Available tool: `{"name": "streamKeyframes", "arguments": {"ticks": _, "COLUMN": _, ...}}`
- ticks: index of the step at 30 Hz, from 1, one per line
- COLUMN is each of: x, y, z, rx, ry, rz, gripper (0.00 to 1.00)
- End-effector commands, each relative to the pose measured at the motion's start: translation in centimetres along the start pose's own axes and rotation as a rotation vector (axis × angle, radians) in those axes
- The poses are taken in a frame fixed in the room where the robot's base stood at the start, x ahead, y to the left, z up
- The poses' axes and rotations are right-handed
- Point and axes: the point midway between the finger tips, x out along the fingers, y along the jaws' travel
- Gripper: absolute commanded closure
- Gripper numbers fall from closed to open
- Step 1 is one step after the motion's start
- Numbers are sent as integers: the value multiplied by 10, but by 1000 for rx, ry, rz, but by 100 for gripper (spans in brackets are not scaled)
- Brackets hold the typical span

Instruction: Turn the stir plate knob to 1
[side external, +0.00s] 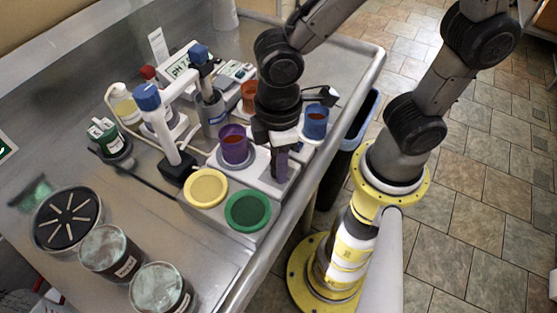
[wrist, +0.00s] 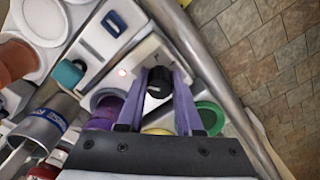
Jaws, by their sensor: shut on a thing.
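The stir plate (side external: 258,176) is a white box near the sink-side table's right edge. A purple cup (side external: 234,144) stands on or close against it. In the wrist view the front of the stir plate (wrist: 148,50) shows a small lit light and a black round knob (wrist: 159,82). My gripper (side external: 279,172) reaches down at the front end of the plate. In the wrist view its two purple fingers (wrist: 160,76) stand on either side of the knob and are shut on it. The knob is hidden in the side view, and its number marks cannot be read.
Yellow (side external: 206,187) and green (side external: 248,210) round lids lie near the plate. A blue cup (side external: 315,121) and an orange cup (side external: 249,96) stand behind my gripper. A blue-capped probe stand (side external: 162,118) is to the left. The metal table rim (side external: 310,165) runs close by.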

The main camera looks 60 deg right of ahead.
Motion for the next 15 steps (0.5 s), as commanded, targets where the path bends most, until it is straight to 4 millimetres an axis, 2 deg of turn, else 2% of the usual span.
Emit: {"name": "streamKeyframes", "arguments": {"ticks": 15, "x": -1, "y": 0, "z": -1, "rx": 98, "ry": 3, "rz": 0, "gripper": 100}}
